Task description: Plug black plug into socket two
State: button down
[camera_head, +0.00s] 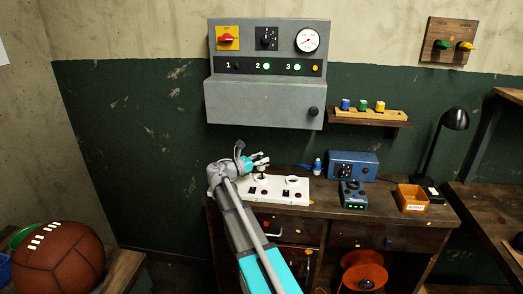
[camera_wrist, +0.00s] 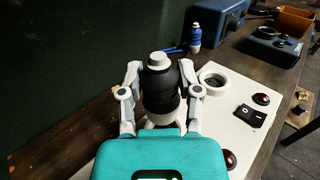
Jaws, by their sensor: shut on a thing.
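My gripper (camera_wrist: 160,98) is shut on the black plug (camera_wrist: 160,90), with one finger on each side of its dark body and its white top upright. My gripper also shows in the head view (camera_head: 258,161), over the left part of the white socket board (camera_head: 272,199). One round white socket (camera_wrist: 215,82) stands free to the right of the plug in the wrist view; it is the right-hand socket (camera_head: 293,180) in the head view. What lies right under the plug is hidden, so I cannot tell whether it is seated.
A blue plug (camera_head: 317,164) stands behind the board. A blue box (camera_head: 353,164), a small device with green lights (camera_head: 353,195) and an orange tray (camera_head: 411,198) stand to the right. A grey panel (camera_head: 265,100) hangs above, its lamps 2 and 3 green.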

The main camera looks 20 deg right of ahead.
aim_at(261, 170)
jog(key=shift+s+r+p, duration=0.1)
jog(key=shift+r+p, duration=1.4)
jog(key=shift+r, duration=0.3)
jog(key=shift+f, duration=0.15)
jog(key=shift+f+b, duration=2.8)
jog(key=shift+b, duration=0.15)
jog(key=shift+a+f+b, duration=0.1)
jog(key=shift+f+b, duration=0.45)
jog(key=shift+f+b, duration=0.8)
jog(key=shift+c, duration=1)
grip_release()
jog(key=shift+s+a, duration=0.4)
jog(key=shift+a, duration=1.55)
jog(key=shift+s+a, duration=0.4)
jog(key=shift+a, duration=1.5)
jog(key=shift+s+a, duration=0.4)
jog(key=shift+a, duration=1.55)
